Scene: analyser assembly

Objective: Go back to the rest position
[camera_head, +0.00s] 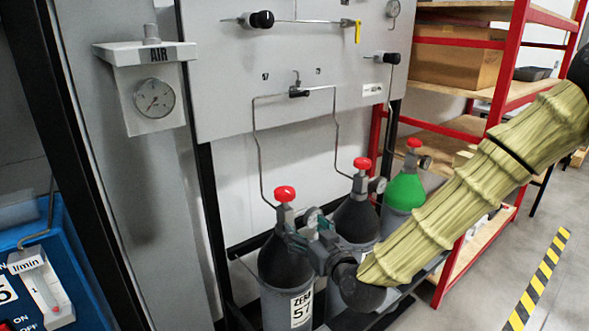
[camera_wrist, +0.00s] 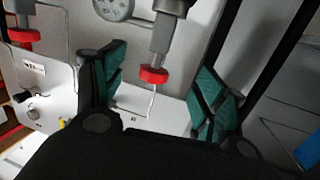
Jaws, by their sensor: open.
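My gripper (camera_head: 303,228) is open at the left gas cylinder (camera_head: 285,268), just below its red valve knob (camera_head: 285,193). In the wrist view, the two green-padded fingers of my gripper (camera_wrist: 160,75) stand apart on either side of that red knob (camera_wrist: 153,75), with gaps on both sides. Nothing is clamped between them. My arm, in a yellowish sleeve, reaches in from the right and hides part of the cylinders.
A middle cylinder (camera_head: 355,218) and a green-topped cylinder (camera_head: 405,190) stand close by. Behind them is a grey panel (camera_head: 230,80) with thin pipes. A red shelf (camera_head: 510,60) stands at right; the floor (camera_head: 570,290) there is clear.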

